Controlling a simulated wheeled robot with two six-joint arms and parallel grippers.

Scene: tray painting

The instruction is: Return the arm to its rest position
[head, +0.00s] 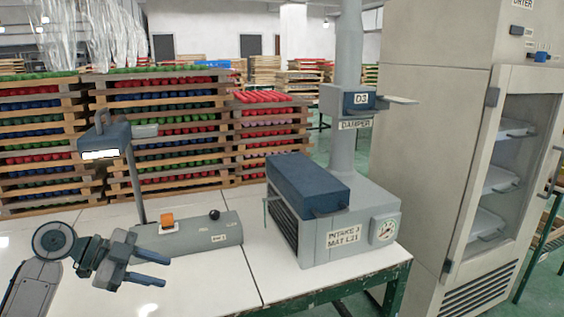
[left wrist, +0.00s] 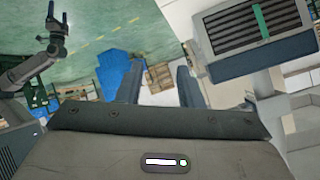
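My left gripper (head: 162,270) is over the front left of the white table in the head view. Its two fingers point right and stand apart with nothing between them. The left wrist view also shows the fingers apart and empty. My right arm shows at the upper left of the left wrist view. Its gripper (left wrist: 58,14) points up, with its fingers apart and nothing seen between them. The right gripper is not in the head view.
A grey base unit (head: 190,236) with an orange switch and lamp post stands just behind the left gripper. A grey intake box (head: 350,225) with a blue hood stands right of it. Stacked trays (head: 170,135) are behind the table (head: 285,283). A dryer cabinet (head: 430,130) stands right.

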